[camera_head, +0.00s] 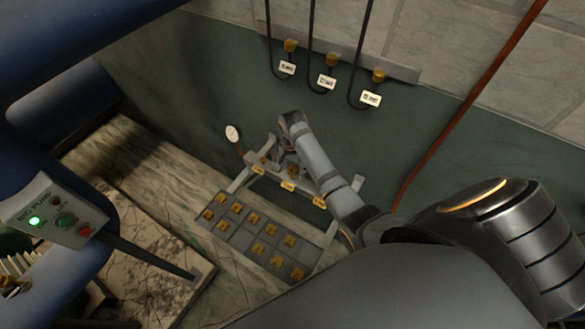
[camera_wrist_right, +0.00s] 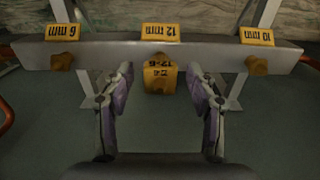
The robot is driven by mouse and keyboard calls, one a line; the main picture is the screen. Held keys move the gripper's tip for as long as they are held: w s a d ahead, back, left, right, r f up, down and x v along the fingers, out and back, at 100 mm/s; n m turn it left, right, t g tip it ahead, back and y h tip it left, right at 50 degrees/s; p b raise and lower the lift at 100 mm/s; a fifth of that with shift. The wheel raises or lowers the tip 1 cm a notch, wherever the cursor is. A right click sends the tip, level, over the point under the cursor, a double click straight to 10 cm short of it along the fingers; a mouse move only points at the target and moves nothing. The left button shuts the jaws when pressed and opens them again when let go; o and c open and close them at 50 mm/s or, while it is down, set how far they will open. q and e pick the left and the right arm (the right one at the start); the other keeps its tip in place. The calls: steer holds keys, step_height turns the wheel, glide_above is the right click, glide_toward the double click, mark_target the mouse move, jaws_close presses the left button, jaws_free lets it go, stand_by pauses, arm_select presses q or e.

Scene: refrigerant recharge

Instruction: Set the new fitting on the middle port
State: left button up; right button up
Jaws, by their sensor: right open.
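A grey bar (camera_wrist_right: 110,53) crosses the right wrist view, with yellow labels 6 mm, 12 mm and 10 mm; it also shows in the head view (camera_head: 303,186). A brass fitting (camera_wrist_right: 160,78) with dark markings sits at the middle port, under the 12 mm label. It appears against the bar's near face; how deeply it is seated cannot be told. My right gripper (camera_wrist_right: 160,85) is open, one finger on each side of this fitting with gaps showing. In the head view my right gripper (camera_head: 290,160) partly hides the middle port. My left gripper is not in view.
A grey tray (camera_head: 240,241) with several brass fittings lies in front of the bar. Three dark hoses with brass ends and white tags hang from a wall rail (camera_head: 345,57). A red pipe (camera_head: 462,110) runs down the right side. A control box (camera_head: 52,213) stands at left.

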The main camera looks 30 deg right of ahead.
step_height(320, 180, up, 8)
steer(key=shift+f, duration=0.2)
stand_by(0.5)
